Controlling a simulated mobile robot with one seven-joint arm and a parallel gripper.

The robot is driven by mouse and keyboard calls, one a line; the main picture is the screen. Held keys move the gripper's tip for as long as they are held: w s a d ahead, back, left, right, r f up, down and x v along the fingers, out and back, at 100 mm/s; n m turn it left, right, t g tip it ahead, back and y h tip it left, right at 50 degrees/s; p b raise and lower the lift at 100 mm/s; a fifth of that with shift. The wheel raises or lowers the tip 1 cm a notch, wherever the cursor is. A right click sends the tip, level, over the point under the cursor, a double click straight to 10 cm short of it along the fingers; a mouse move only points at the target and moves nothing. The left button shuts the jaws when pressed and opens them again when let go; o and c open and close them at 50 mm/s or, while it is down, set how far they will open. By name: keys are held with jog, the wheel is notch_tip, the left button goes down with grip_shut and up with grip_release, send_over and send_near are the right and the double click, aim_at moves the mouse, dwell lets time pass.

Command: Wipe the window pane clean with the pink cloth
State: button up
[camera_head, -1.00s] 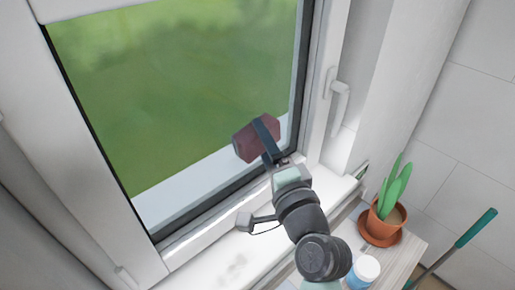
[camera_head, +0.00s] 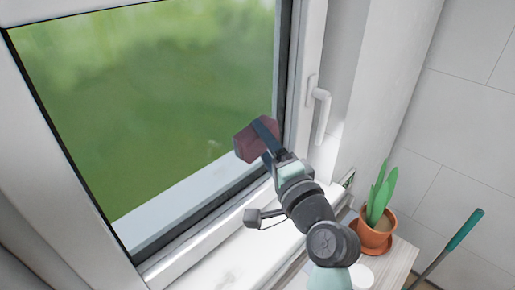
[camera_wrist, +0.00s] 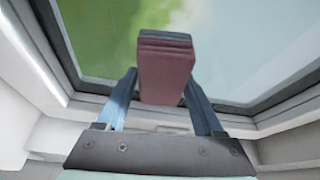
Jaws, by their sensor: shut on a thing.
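The window pane (camera_head: 130,100) fills the upper left of the head view, with blurred green behind it and a few faint pale marks low on the right. My gripper (camera_head: 268,138) is shut on the pink cloth (camera_head: 250,143), a dark pink folded block. The cloth is in front of the lower right part of the pane; I cannot tell whether it touches the glass. In the wrist view the cloth (camera_wrist: 165,70) stands out between the two fingers (camera_wrist: 160,100), and the pane (camera_wrist: 230,60) behind it looks hazy whitish on the right and clearer green on the left.
The window handle (camera_head: 321,112) is on the frame right of my gripper. A potted plant (camera_head: 378,215) stands on a wooden surface (camera_head: 398,262) at the lower right, near a white-lidded jar (camera_head: 361,277). A green-handled stick (camera_head: 465,230) leans further right. The white sill (camera_head: 215,265) runs below the pane.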

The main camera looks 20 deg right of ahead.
jog(key=shift+w+d, duration=0.1)
jog(key=shift+d, duration=0.1)
jog(key=s+d, duration=0.3)
jog(key=s, duration=0.4)
jog(key=shift+s+b, duration=0.3)
jog(key=shift+b, duration=0.05)
dwell(0.9)
